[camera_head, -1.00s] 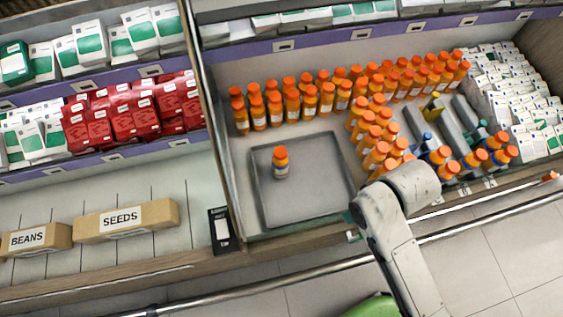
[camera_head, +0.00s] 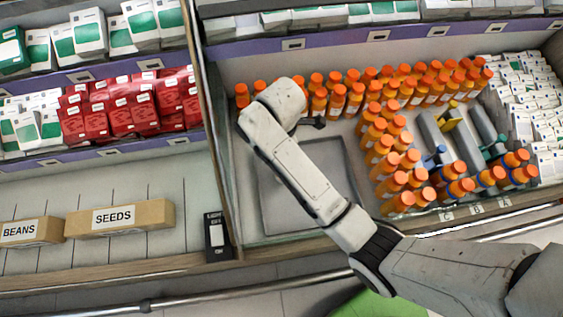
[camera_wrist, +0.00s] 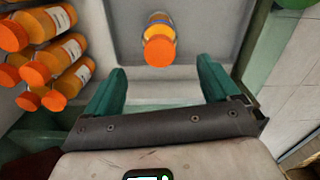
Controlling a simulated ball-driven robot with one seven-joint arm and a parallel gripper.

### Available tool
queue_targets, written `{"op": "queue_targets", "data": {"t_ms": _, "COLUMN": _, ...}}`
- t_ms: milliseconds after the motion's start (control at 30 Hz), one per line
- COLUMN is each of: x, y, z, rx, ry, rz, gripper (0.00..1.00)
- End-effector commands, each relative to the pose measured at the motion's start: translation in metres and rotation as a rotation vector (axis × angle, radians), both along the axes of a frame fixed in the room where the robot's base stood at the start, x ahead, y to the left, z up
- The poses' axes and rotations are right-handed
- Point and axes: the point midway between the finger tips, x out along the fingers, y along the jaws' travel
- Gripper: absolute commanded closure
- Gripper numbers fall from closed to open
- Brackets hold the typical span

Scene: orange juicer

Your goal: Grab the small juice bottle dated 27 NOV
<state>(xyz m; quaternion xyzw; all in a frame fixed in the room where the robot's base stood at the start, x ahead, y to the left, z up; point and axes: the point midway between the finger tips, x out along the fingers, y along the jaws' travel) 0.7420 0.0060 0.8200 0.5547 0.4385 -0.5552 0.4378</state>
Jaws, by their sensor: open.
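A small juice bottle with an orange cap (camera_wrist: 159,48) stands alone on the grey tray (camera_wrist: 205,45) in the wrist view. Its label is too small and turned away to read a date. My gripper (camera_wrist: 160,80) is open, its two green fingers apart, with the bottle ahead of the gap between them and nothing held. In the head view my arm covers the lone bottle, while the tray (camera_head: 262,205) shows partly beside the arm. Many similar orange bottles (camera_head: 385,150) stand in rows behind and to the right; their dates are not readable.
Blue and grey dispenser parts (camera_head: 440,135) and white cartons (camera_head: 520,110) stand at the right of the shelf. A divider (camera_head: 212,130) bounds the left. Boxes marked SEEDS (camera_head: 120,217) and BEANS (camera_head: 32,231) sit further left.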

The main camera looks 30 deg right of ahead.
Motion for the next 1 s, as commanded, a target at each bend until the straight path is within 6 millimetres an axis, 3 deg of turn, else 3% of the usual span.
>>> {"op": "queue_targets", "data": {"t_ms": 200, "x": -0.001, "y": 0.000, "z": -0.033, "rx": -0.001, "ry": 0.004, "rz": 0.001, "gripper": 0.11}}
{"op": "queue_targets", "data": {"t_ms": 533, "x": -0.002, "y": -0.002, "z": -0.060, "rx": -0.001, "ry": 0.002, "rz": -0.002, "gripper": 0.11}}
{"op": "queue_targets", "data": {"t_ms": 800, "x": -0.002, "y": -0.004, "z": -0.097, "rx": -0.001, "ry": 0.002, "rz": -0.002, "gripper": 0.11}}
{"op": "queue_targets", "data": {"t_ms": 1000, "x": -0.002, "y": -0.004, "z": -0.103, "rx": 0.000, "ry": 0.000, "rz": -0.002, "gripper": 0.11}}
